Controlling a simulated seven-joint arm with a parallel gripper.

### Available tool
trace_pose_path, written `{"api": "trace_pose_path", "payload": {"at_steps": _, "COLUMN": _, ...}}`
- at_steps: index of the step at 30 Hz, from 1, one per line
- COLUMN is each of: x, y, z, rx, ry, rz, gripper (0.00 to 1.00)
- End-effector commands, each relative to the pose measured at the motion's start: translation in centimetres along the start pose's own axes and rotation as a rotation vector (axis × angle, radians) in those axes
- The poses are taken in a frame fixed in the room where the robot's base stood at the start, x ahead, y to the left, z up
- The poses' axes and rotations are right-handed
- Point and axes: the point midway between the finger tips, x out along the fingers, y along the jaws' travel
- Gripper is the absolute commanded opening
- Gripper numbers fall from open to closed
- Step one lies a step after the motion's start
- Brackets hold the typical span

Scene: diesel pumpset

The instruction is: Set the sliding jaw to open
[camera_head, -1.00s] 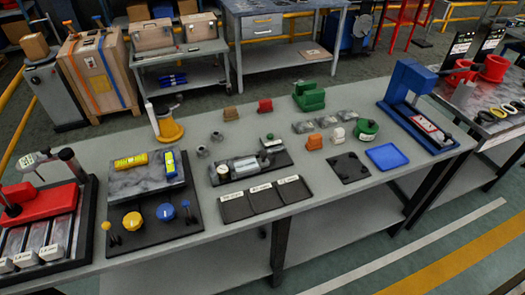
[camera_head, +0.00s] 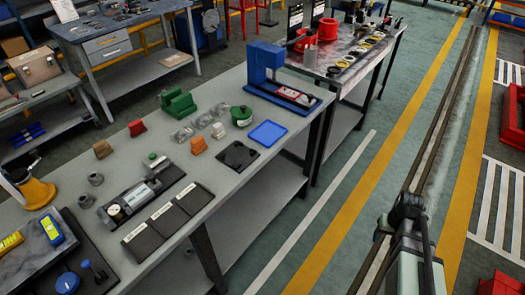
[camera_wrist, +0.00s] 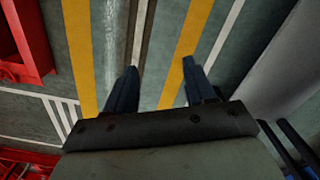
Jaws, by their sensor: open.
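My gripper (camera_wrist: 160,82) is open and empty in the wrist view, its two dark fingers apart over the floor. In the head view my gripper (camera_head: 408,207) is at the right, over the floor lines and well away from the bench. I cannot tell for sure which part is the sliding jaw. A green, vise-like block (camera_head: 178,103) stands at the back of the bench. A grey metal fixture (camera_head: 138,196) with a cylinder and small dial lies on a black base nearer the front. Whether any jaw is open is too small to tell.
The grey bench (camera_head: 225,185) also holds a blue C-shaped stand (camera_head: 263,66), a blue tray (camera_head: 268,133), black trays (camera_head: 150,244) and small coloured blocks. A second table (camera_head: 345,60) with red cups stands behind. The floor between bench and gripper is clear.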

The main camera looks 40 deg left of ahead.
Motion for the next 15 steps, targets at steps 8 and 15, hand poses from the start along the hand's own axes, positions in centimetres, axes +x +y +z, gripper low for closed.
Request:
{"api": "trace_pose_path", "payload": {"at_steps": 8, "x": -5.2, "y": -9.4, "z": -6.4, "rx": -0.281, "ry": 0.026, "rz": 0.008, "gripper": 0.55}}
{"api": "trace_pose_path", "payload": {"at_steps": 15, "x": -9.0, "y": -18.7, "z": -9.3, "rx": -0.520, "ry": 0.029, "rz": 0.012, "gripper": 0.55}}
